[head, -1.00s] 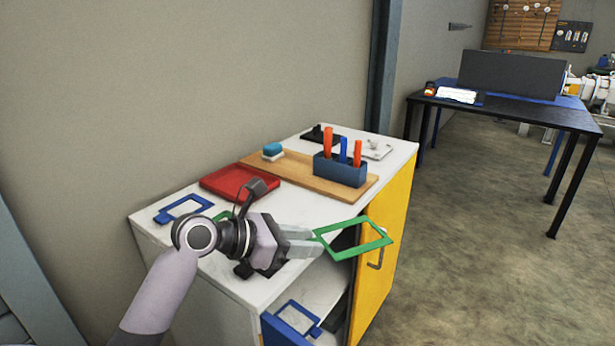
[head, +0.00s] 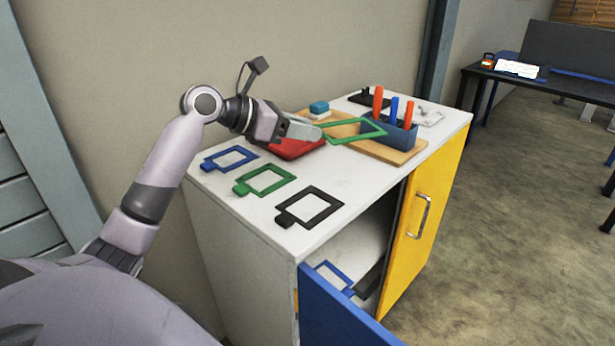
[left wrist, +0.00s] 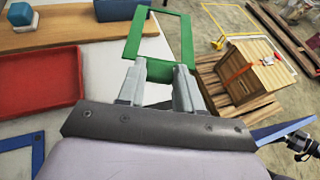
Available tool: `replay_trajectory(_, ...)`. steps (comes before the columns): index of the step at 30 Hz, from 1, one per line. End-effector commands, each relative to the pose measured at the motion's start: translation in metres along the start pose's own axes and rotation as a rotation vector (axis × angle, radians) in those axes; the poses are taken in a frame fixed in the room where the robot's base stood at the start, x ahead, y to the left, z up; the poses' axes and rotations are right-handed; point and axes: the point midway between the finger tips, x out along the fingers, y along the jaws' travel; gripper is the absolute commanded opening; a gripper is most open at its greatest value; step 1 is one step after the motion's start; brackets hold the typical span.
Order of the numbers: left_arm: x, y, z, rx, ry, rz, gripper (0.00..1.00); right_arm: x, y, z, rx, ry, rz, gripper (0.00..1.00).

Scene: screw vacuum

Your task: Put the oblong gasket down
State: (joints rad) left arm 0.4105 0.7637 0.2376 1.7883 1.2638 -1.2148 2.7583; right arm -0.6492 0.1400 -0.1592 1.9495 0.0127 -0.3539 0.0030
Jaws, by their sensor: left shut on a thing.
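My left gripper (head: 317,132) is shut on the edge of a green rectangular frame, the oblong gasket (head: 377,125). The gasket is held out flat in front of the fingers. Three other frames, blue (head: 230,158), green (head: 264,181) and black (head: 309,207), lie apart in a row on the white cabinet top. My right gripper is not in view.
The red tray (head: 296,148) and the wooden board (head: 397,156) with a blue tool holder (head: 397,137) take up the back of the top. The cabinet's blue door (head: 335,310) stands open. A wooden crate (left wrist: 255,75) is on the floor.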

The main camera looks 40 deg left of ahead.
Motion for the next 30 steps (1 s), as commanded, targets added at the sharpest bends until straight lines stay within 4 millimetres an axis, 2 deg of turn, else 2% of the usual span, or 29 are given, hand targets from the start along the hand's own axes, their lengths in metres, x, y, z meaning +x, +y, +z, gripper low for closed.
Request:
replay_trajectory(1,0.007,0.0,-0.017,-0.005,0.003,-0.001,0.06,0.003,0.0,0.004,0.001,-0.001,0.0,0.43)
replay_trajectory(7,0.023,0.0,-0.056,-0.002,0.001,0.0,0.06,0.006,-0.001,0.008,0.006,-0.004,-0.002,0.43)
replay_trajectory(14,0.029,0.0,-0.07,0.0,-0.001,0.001,0.06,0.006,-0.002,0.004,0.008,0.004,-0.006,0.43)
replay_trajectory(22,0.043,0.0,-0.104,-0.002,-0.001,0.0,0.06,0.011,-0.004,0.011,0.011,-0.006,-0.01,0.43)
replay_trajectory(30,0.044,0.001,-0.105,0.001,-0.002,0.001,0.06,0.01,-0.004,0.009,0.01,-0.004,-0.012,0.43)
